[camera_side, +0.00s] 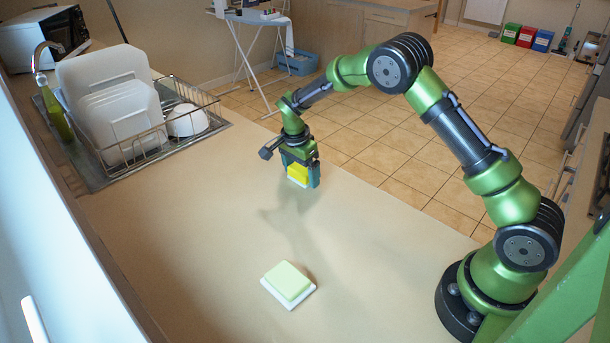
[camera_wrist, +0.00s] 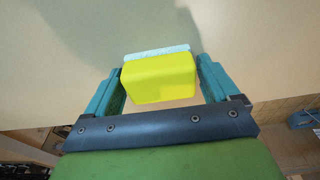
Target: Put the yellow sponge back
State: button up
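The yellow sponge (camera_side: 298,173) is a block with a pale layer along one side. My gripper (camera_side: 301,178) is shut on it and holds it above the counter, with a shadow below. In the wrist view the yellow sponge (camera_wrist: 160,80) sits between the two teal fingers of my gripper (camera_wrist: 160,82), its pale layer on the far side. A pale green block (camera_side: 288,280), which looks like another sponge, rests on a slightly wider white base (camera_side: 305,294) on the counter, toward the front and apart from my gripper.
A wire dish rack (camera_side: 190,140) with white dishes stands at the sink on the left, beside a tap and a green bottle (camera_side: 57,115). The beige counter (camera_side: 190,240) is clear around the pale green block. The counter's far edge drops to the tiled floor.

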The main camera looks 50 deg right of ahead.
aim_at(297, 171)
jog(key=shift+o, duration=0.8)
jog(key=shift+r, duration=0.15)
jog(key=s+a+r+n+t+y, duration=0.1)
jog(key=s+a+r+n, duration=0.15)
jog(key=r, duration=0.75)
jog(key=s+a+r+n+t+y, duration=0.1)
jog(key=s+r, duration=0.3)
jog(key=r, duration=0.6)
jog(key=s+a+r+n+t+y, duration=0.1)
jog(key=s+n, duration=0.4)
jog(key=s, duration=0.5)
jog(key=s+a+r+n+t, duration=0.3)
jog(key=s+n+t, duration=0.1)
jog(key=s, duration=0.7)
jog(key=shift+a+n+y, duration=0.25)
jog(key=shift+n+y, duration=0.15)
jog(key=shift+n, duration=0.35)
